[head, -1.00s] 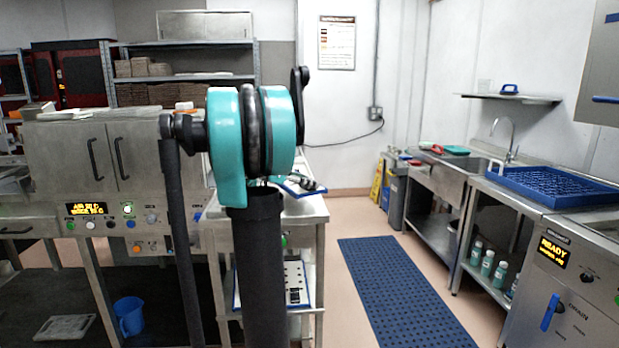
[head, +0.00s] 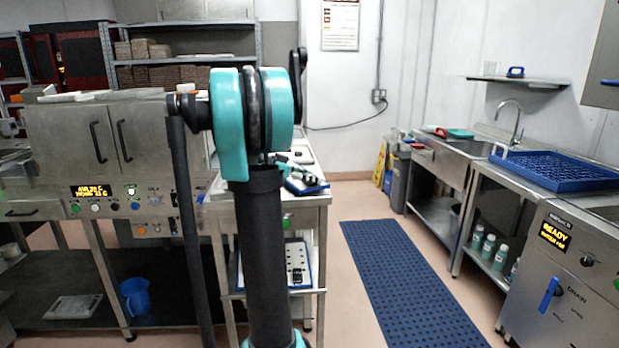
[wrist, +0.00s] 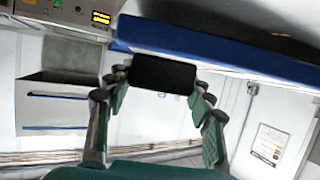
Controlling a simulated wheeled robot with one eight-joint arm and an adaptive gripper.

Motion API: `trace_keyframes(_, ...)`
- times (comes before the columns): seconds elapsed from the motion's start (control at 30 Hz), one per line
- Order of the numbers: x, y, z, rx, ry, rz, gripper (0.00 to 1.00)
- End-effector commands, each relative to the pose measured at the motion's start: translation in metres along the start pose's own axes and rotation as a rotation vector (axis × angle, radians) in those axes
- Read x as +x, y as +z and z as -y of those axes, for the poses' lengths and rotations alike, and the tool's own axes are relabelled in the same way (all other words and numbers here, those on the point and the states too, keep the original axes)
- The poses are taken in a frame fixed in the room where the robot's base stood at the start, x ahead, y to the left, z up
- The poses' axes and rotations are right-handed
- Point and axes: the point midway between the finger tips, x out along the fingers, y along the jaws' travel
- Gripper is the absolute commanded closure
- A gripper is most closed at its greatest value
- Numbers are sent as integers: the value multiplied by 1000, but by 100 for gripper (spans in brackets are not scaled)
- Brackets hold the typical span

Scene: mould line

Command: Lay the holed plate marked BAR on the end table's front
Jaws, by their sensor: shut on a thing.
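My gripper (wrist: 159,90) is shut on a black block at the edge of a blue-edged plate (wrist: 225,52) in the wrist view. The plate's face is turned away, so its holes and marking cannot be read. In the head view the held plate (head: 306,188) is over the end table (head: 312,201), partly behind my arm; whether it touches the top I cannot tell. Another white, blue-edged plate with dark holes and a black label (head: 296,276) is on the end table's lower shelf, its left part hidden by my arm.
A steel cabinet with a control panel (head: 150,192) adjoins the end table on the left. A blue floor mat (head: 400,285) lies in the open aisle. On the right are a sink bench (head: 437,170) and a blue rack (head: 553,172) on a counter.

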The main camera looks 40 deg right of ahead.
Motion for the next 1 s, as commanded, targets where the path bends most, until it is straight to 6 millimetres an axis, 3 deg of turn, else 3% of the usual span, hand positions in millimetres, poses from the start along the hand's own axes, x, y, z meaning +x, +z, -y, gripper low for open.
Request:
trace_keyframes(0.67, 4, 10, 0, 0, 0, -1, 93)
trace_keyframes(0.7, 4, 10, 0, 0, 0, -1, 45)
trace_keyframes(0.87, 4, 10, 0, 0, 0, 0, 25)
trace_keyframes(1.0, 4, 10, 0, 0, 0, 0, 23)
